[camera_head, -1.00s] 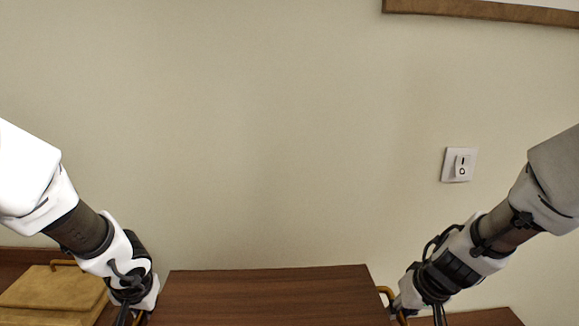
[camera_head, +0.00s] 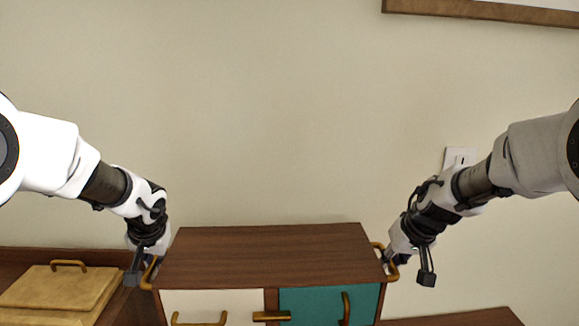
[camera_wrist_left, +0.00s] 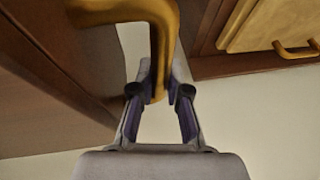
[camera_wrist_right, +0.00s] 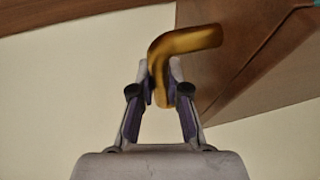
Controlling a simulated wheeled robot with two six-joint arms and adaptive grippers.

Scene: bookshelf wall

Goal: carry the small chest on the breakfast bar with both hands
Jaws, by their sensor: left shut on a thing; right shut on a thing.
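The small chest (camera_head: 265,255) has a dark wood body, a cream front panel (camera_head: 213,304) and a teal one (camera_head: 310,304), with brass handles. It is at the bottom middle of the head view, between my grippers, and looks level. My left gripper (camera_head: 146,272) is shut on the brass handle at its left side; the left wrist view shows the fingers around that handle (camera_wrist_left: 160,45). My right gripper (camera_head: 391,264) is shut on the right side handle; the right wrist view shows this handle (camera_wrist_right: 185,42) between the fingers. The chest's underside is out of view.
A tan box (camera_head: 57,288) with a brass handle lies at the lower left on a brown wooden surface (camera_head: 20,256). Another wooden surface (camera_head: 480,317) shows at the lower right. A wall switch (camera_head: 455,157) is partly behind my right arm.

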